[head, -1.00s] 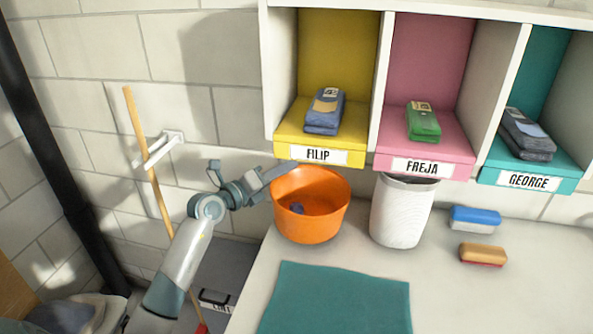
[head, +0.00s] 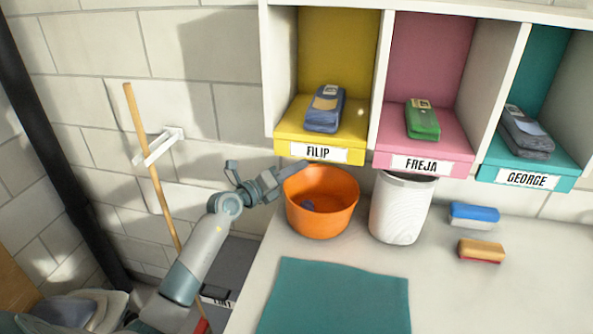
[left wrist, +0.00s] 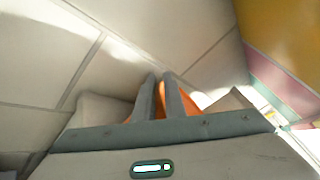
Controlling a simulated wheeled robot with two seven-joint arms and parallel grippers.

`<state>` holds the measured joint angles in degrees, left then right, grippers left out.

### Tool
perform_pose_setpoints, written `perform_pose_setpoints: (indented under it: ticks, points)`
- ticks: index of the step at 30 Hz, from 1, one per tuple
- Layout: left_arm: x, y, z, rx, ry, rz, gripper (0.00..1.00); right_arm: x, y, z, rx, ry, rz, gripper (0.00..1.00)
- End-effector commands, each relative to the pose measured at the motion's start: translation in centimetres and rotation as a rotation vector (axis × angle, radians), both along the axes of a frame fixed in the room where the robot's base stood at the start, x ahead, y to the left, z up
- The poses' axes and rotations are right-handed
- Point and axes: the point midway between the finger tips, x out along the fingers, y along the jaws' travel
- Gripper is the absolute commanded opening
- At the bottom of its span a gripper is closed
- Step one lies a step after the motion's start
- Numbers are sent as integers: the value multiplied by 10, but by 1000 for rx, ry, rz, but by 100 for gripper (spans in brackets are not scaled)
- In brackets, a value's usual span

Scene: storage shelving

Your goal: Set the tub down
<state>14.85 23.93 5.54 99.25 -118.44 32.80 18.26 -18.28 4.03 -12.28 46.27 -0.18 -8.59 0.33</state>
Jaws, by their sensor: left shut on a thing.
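The orange tub (head: 325,222) is upright at the back left of the pale worktop (head: 360,258), just left of a white bin. My left gripper (head: 290,174) is shut on the tub's left rim. In the left wrist view the two grey fingers (left wrist: 161,95) are close together, with the orange tub (left wrist: 187,98) showing between and beside them. A small bluish thing (head: 307,204) lies inside the tub. I cannot tell whether the tub's base touches the worktop. My right gripper is not in view.
The white bin (head: 398,212) stands close to the tub's right. Shelf compartments hang above, with the FILIP label (head: 318,152) over the tub. A teal mat (head: 335,298) lies in front. Blue (head: 474,214) and tan (head: 481,250) blocks lie right. A wooden pole (head: 150,165) leans left.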

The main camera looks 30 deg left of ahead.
Motion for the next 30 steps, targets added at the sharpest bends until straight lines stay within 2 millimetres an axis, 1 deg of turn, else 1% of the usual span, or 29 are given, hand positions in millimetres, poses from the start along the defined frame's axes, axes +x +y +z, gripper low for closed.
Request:
perform_pose_setpoints:
  ticks: [3, 9, 10, 12, 23, 26, 30]
  points:
    - [0, 0, -7, 1, 0, 0, 0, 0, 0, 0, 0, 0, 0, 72]
    - [0, 0, -8, 2, 1, 0, 0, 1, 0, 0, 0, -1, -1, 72]
    - [0, 0, -8, 3, 1, -1, 15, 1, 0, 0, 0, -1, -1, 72]
    - [0, 0, -8, 2, 1, 0, 29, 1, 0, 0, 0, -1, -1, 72]
    - [-2, 1, -8, 2, 0, 1, 29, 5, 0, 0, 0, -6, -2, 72]
    - [-6, 2, -8, 2, 0, 1, 29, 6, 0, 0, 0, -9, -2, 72]
    - [-19, 6, -9, 2, 0, 1, 29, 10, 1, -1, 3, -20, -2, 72]
